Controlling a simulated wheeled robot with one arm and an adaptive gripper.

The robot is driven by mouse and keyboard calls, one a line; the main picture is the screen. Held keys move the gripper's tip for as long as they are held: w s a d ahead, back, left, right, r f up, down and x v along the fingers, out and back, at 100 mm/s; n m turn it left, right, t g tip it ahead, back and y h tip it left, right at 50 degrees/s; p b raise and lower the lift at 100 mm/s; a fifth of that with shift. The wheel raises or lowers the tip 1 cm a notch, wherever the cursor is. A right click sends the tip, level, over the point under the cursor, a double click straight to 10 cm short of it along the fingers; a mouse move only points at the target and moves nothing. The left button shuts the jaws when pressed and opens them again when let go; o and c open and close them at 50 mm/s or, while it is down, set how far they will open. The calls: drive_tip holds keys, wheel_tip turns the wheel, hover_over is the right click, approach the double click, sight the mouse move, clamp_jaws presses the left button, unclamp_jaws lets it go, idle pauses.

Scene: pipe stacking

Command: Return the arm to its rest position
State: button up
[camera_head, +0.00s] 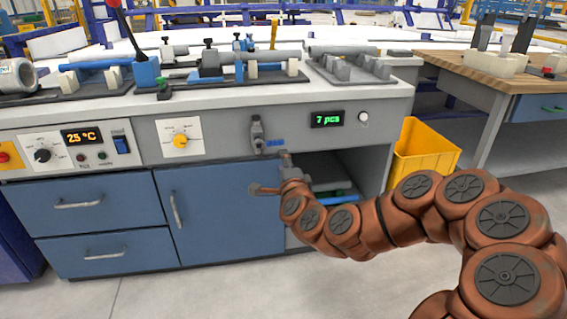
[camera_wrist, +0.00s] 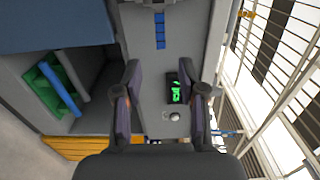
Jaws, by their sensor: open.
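My arm (camera_head: 405,205) reaches in from the lower right of the head view, low in front of the workbench. My gripper (camera_head: 274,174) is at its end, before the bench front near the open shelf, below the grey fitting (camera_head: 257,131). In the wrist view my gripper (camera_wrist: 166,90) is open, its two dark fingers apart with nothing held between them. The green display (camera_wrist: 175,92) and a round knob (camera_wrist: 174,117) on the bench panel show between the fingers, apart from them.
The bench (camera_head: 225,97) carries pipes and clamps, with a display reading 7 pcs (camera_head: 327,119). The open shelf (camera_head: 325,170) holds green and blue items. A yellow bin (camera_head: 424,147) stands right of the bench, close behind my arm. A wooden-topped table (camera_head: 500,68) is farther right. Floor in front is clear.

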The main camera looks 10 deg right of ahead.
drive_tip(key=s+a+r+n+g+y+p, duration=0.3)
drive_tip(key=s+a+r+n+g+p, duration=0.1)
drive_tip(key=s+r+n+p, duration=0.3)
drive_tip(key=s+a+r+n+g+y+p, duration=0.25)
drive_tip(key=s+r+n+g+p, duration=0.3)
drive_tip(key=p, duration=0.45)
drive_tip(key=s+d+r+n+g+h+p, duration=0.1)
drive_tip(key=s+d+r+p, duration=0.4)
drive_tip(key=s, duration=0.7)
drive_tip(key=s+d+r+n+g+h+p, duration=0.2)
drive_tip(key=s+d+r+g+h+p, duration=0.1)
drive_tip(key=s+d+r+g+p, duration=0.3)
drive_tip(key=s+d+r+n+g+h+p, duration=0.1)
drive_tip(key=s+d+r+g+h+p, duration=0.2)
drive_tip(key=s+r+p, duration=0.6)
drive_tip(key=s+d+p, duration=0.2)
drive_tip(key=s+p, duration=0.1)
drive_tip(key=s, duration=0.6)
drive_tip(key=shift+s+d+r+n, duration=0.25)
drive_tip(key=shift+d+n, duration=0.05)
drive_tip(key=shift+n, duration=0.05)
drive_tip(key=shift+c, duration=0.2)
